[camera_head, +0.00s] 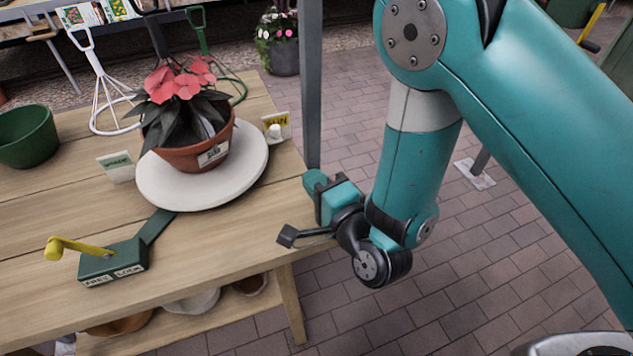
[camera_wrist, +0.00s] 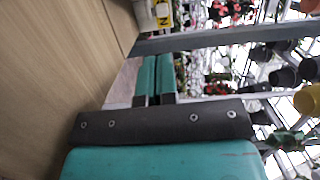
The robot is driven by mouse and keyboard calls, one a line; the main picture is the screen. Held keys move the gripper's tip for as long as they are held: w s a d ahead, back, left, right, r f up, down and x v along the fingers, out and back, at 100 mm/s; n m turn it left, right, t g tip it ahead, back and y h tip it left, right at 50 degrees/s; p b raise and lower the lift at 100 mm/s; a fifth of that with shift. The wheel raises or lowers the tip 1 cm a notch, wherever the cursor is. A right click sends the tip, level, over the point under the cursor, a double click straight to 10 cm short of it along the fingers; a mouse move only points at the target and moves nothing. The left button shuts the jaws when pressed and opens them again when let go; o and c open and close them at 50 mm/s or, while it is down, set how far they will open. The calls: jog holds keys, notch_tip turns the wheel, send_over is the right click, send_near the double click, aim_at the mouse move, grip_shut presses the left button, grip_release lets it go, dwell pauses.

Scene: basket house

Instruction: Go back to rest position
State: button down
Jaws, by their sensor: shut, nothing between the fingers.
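My gripper (camera_head: 314,180) is at the right edge of the wooden table in the camera_head view, beside a grey metal post (camera_head: 311,90). My teal arm comes down from the upper right and bends at the wrist. In the camera_wrist view the two teal fingers (camera_wrist: 156,76) lie side by side, shut and empty. The fingers touch nothing that I can make out. How high the gripper is above the tabletop is hard to tell.
The wooden table (camera_head: 215,245) carries a round white turntable (camera_head: 160,190) with a potted red-flowered plant (camera_head: 185,155). A green box with a yellow lever (camera_head: 112,262) is in front. A green bowl (camera_head: 28,137) stands left. The brick floor (camera_head: 430,290) is open on the right.

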jog(key=shift+s+d, duration=0.15)
notch_tip(320, 180, up, 14)
jog(key=d+n+g+p, duration=0.3)
jog(key=n+g, duration=0.5)
jog(key=n, duration=0.1)
jog(key=s+d+r+n+g+h+p, duration=0.1)
jog(key=s+d+r+n+g+h, duration=0.2)
jog(key=s+d, duration=0.4)
jog(key=s+d+r+n+g+h+p, duration=0.1)
jog(key=s+d+r+n+g+h, duration=0.2)
jog(key=s+d+r+n, duration=0.3)
jog(key=s+d, duration=0.1)
jog(key=s, duration=0.2)
jog(key=shift+d+r+p, duration=0.3)
jog(key=shift+d+p, duration=0.05)
jog(key=shift+d, duration=0.05)
jog(key=shift+s, duration=0.1)
